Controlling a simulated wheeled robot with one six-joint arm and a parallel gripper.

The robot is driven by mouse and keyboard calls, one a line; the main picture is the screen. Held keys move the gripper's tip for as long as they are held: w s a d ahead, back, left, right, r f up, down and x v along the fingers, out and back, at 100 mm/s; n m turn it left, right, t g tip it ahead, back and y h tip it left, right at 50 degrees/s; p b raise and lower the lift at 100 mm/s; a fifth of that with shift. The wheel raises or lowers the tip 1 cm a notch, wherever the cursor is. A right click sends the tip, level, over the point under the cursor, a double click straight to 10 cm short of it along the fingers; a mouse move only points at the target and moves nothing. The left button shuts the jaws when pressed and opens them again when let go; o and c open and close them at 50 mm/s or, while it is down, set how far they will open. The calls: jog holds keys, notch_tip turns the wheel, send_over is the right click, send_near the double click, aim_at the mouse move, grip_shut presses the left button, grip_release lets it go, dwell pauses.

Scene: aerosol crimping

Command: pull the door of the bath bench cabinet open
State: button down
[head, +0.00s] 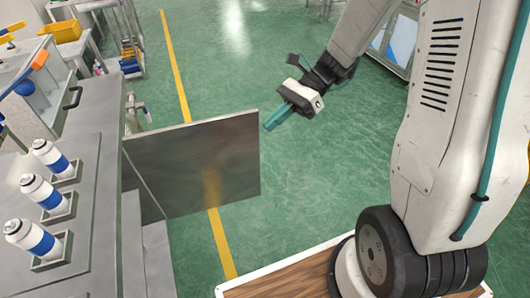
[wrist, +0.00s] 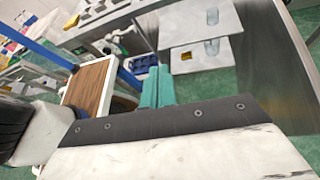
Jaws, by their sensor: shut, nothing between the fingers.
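The bath bench cabinet's door (head: 200,165) is a flat grey metal panel. In the head view it stands swung out from the bench front, wide open over the floor. My gripper (head: 270,124) has teal fingers and is just beyond the door's free edge, to its right, seemingly apart from it. In the wrist view the fingers (wrist: 157,82) are together with nothing between them. A grey panel, which looks like the door (wrist: 290,55), fills the right side there. Pale shelves (wrist: 195,58) with clear jars show beyond the fingers. The door's handle is not visible.
The grey bench top (head: 95,240) on the left carries three white and blue cans (head: 43,195) in square holders. Green floor (head: 320,175) around my gripper is clear.

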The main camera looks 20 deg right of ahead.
jog(key=w+d+f+m+t+y, duration=0.35)
jog(key=w+f+m, duration=0.25)
jog(key=f+m, duration=0.25)
jog(key=m+t+h, duration=0.4)
jog(key=m+t, duration=0.9)
jog(key=m, duration=0.7)
send_near(256, 148)
jog(key=s+a+x, duration=0.1)
jog(key=x, duration=0.4)
jog(key=shift+w+n, duration=0.25)
jog(key=shift+w, duration=0.6)
jog(key=shift+d, duration=0.15)
